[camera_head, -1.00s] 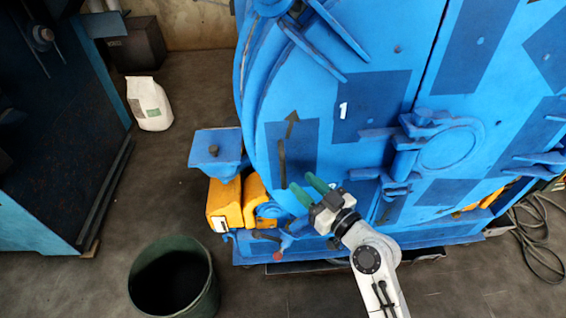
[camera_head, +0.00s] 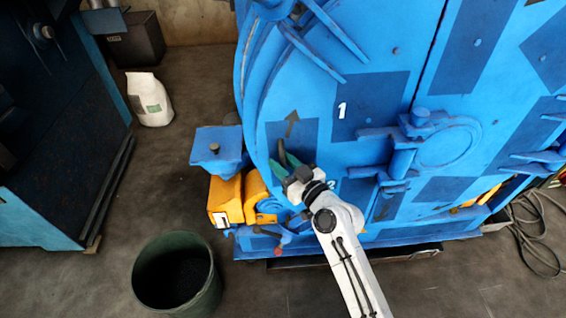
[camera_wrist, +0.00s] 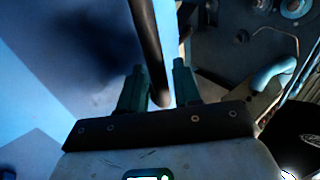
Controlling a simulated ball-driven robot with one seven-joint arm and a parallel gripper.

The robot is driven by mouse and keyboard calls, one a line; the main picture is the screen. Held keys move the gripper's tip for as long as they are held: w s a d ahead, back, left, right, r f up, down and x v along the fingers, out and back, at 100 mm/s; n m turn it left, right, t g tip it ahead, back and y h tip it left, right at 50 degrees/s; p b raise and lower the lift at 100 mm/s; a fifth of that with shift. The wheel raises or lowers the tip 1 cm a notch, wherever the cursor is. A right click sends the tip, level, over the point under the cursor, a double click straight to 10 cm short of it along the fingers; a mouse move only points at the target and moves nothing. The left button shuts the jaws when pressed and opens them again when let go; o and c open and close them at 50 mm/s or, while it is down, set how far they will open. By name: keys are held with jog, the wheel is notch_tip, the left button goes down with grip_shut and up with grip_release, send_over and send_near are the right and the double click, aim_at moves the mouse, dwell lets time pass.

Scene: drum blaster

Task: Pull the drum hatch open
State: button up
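The drum hatch (camera_head: 365,150) is a large blue door with darker blue patches, an arrow and a "1" on it. It looks shut. A dark bar handle (camera_head: 282,150) stands on a dark blue patch near its left edge. My gripper (camera_head: 272,160), with green fingers, is at the lower part of this handle. In the wrist view, my gripper (camera_wrist: 160,85) is open, and the handle (camera_wrist: 147,45) comes down between the two fingers.
A yellow motor part (camera_head: 226,200) and a small red-ended lever (camera_head: 280,247) are below left of the hatch. A dark green bin (camera_head: 150,258) stands at lower left. A white bag (camera_head: 148,100) is farther back. Open floor lies left of the drum.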

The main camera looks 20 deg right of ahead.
grip_shut()
jog(key=shift+s, duration=0.1)
dwell(0.3)
